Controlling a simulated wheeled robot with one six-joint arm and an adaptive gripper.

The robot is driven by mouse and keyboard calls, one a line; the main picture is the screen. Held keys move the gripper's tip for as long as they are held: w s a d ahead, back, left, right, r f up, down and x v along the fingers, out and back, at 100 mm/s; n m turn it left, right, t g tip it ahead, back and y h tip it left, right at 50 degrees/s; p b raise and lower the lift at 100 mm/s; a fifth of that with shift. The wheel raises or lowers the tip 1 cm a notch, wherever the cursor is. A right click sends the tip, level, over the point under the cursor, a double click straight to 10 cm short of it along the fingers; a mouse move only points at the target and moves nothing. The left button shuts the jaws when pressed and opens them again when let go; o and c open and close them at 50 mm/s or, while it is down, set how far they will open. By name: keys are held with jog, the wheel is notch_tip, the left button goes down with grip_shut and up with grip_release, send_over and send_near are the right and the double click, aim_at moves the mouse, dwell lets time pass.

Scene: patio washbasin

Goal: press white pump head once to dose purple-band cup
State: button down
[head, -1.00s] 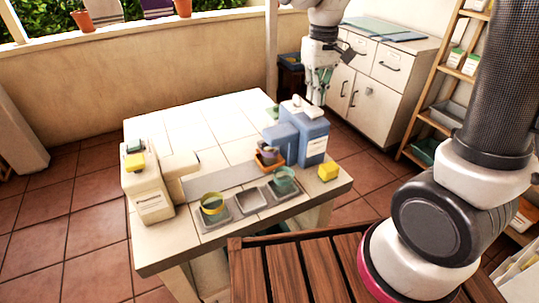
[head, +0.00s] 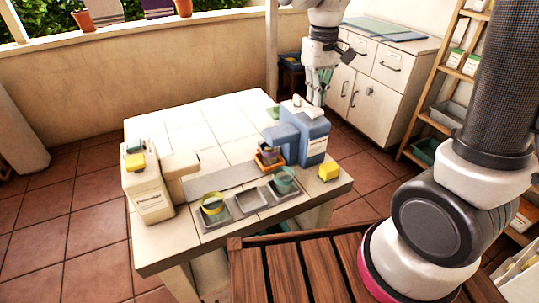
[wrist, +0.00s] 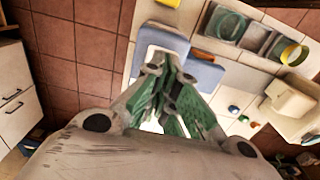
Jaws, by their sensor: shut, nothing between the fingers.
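The blue dispenser (head: 313,140) stands at the right back of the tiled table, with a small white pump head (head: 297,100) on top. Its blue spout reaches left over the purple-band cup (head: 268,154), which sits in an orange tray (head: 265,168). My gripper (head: 317,101) points down, shut and empty, above the back right of the dispenser. In the wrist view, my gripper's green-padded fingers (wrist: 166,72) overlap the blue dispenser (wrist: 160,38). The fingers hide part of it, and I cannot tell whether they touch it. The pump head is not clear there.
A cream dispenser (head: 148,193) with a yellow and teal top stands at the left. A yellow-band cup (head: 212,206) and a teal cup (head: 284,180) sit in grey trays at the front. A yellow block (head: 328,172) lies to the right. The table's back left is clear.

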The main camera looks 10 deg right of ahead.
aim_at(315, 109)
jog(key=shift+f, duration=0.1)
dwell(0.3)
jog(key=shift+f, duration=1.55)
jog(key=shift+r, duration=1.65)
notch_tip(315, 109, up, 6)
